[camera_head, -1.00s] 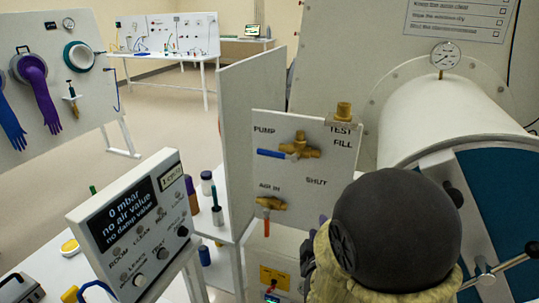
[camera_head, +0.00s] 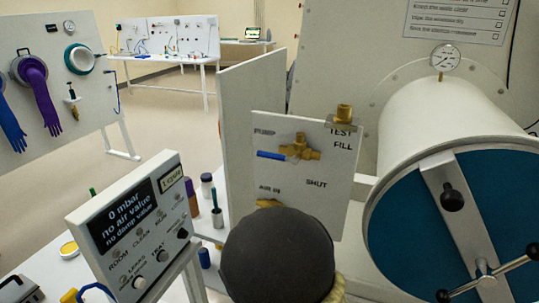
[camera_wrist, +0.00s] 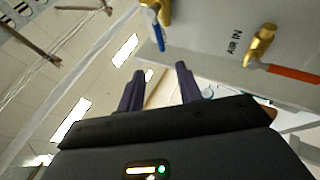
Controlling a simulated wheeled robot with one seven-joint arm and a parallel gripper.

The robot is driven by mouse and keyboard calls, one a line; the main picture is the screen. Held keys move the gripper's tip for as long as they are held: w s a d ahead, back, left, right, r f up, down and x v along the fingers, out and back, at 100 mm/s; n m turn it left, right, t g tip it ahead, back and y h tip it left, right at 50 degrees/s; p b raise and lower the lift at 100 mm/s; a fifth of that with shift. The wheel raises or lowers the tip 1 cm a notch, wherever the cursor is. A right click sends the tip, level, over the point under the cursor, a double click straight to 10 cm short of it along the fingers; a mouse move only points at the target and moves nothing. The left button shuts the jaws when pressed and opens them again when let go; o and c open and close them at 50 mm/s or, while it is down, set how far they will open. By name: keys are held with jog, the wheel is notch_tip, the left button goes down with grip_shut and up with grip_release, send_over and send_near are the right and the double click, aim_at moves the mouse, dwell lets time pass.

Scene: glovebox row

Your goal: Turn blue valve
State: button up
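The blue valve's blue lever (camera_head: 271,155) points left from its brass body (camera_head: 300,150) on the white panel, beside the partly blurred PUMP label. The blue lever (camera_wrist: 160,38) also shows in the wrist view, at the top, beyond my fingertips. My gripper (camera_wrist: 160,70) has two dark purple fingers spread apart with nothing between them. It does not touch the blue lever. In the head view my dark rounded arm part hides the gripper and sits below the blue valve.
The AIR IN valve (camera_wrist: 262,42) with an orange-red lever (camera_wrist: 294,74) is on the same panel. A white cylinder with a blue door (camera_head: 410,225) stands at right. A display box (camera_head: 135,230) reading 0 mbar stands at left. An upright white board (camera_head: 255,120) flanks the panel.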

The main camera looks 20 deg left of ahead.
aim_at(269, 155)
jog(key=p+x, duration=0.5)
jog(key=x, duration=1.1)
jog(key=shift+w+a+r+p, duration=0.15)
jog(key=shift+w+r+p, duration=0.05)
jog(key=shift+w+p, duration=0.15)
grip_shut()
